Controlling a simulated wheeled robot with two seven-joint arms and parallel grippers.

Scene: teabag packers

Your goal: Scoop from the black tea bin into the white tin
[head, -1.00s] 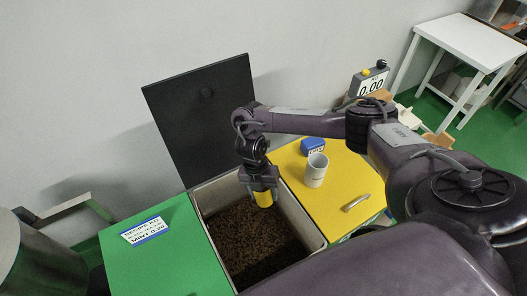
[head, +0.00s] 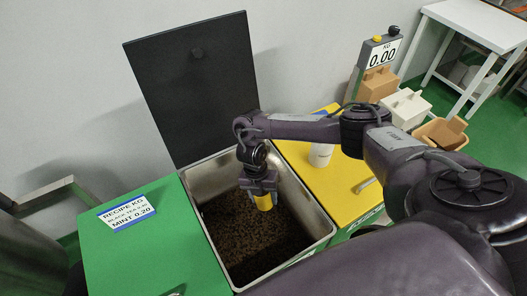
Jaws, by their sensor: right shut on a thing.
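My right gripper (head: 261,187) points down over the open black tea bin (head: 318,224) and is shut on a yellow scoop (head: 264,202), of which only a small part shows. The scoop is inside the bin's mouth, above or at the dark brown tea (head: 236,228); I cannot tell whether it touches the tea. The white tin (head: 405,107) stands at the right, among tan containers. My left gripper is not in view.
The bin's black lid (head: 195,90) stands open behind it. A yellow lid (head: 335,190) at right bears a white cup (head: 320,155). A scale display (head: 383,53) reads 0.00.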

